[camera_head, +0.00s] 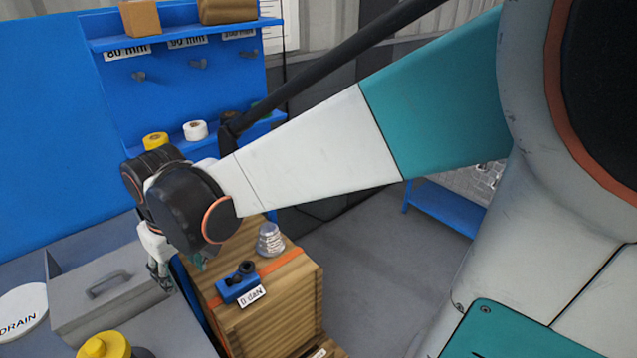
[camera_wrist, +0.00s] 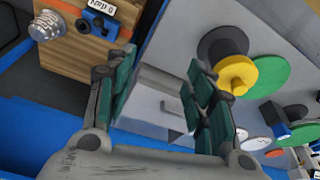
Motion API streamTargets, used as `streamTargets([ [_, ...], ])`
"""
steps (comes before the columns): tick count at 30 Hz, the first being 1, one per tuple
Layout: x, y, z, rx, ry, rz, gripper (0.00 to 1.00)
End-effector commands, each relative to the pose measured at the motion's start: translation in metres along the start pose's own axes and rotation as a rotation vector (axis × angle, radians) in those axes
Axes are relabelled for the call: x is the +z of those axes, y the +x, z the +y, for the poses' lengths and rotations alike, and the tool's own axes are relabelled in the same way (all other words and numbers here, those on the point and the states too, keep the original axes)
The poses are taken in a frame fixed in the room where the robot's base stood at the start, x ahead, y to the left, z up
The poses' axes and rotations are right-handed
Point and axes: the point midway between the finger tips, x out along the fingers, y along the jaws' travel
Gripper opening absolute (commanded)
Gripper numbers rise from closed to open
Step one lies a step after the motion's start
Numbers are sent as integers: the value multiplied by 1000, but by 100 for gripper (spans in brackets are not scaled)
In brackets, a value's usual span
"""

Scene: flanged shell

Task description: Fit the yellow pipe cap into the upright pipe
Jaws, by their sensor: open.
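The yellow pipe cap (camera_head: 104,346) shows at the bottom left of the head view, cut by the frame edge. In the wrist view the yellow cap (camera_wrist: 237,74) lies right of my fingers, close against a dark round part (camera_wrist: 222,43) that may be the upright pipe. I cannot tell whether the cap is in it or beside it. My gripper (camera_head: 160,276) hangs near the grey box, apart from the cap. In the wrist view my gripper (camera_wrist: 160,75) is open, with teal finger pads and nothing between them.
A grey box with a handle (camera_head: 107,285) stands by my gripper. A wooden crate (camera_head: 265,308) carries a blue device (camera_head: 237,284) and a silver stepped part (camera_head: 269,240). A white DRAIN disc (camera_head: 22,312) lies left. A green disc (camera_wrist: 271,77) lies beside the cap. Blue shelves stand behind.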

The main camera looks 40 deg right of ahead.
Motion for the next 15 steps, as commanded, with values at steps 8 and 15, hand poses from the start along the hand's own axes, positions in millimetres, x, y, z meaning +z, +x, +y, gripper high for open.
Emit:
streamTargets([
  [8, 21, -24, 10, 8, 28, 67, 49],
  [15, 37, -40, 18, 16, 51, 124, 49],
])
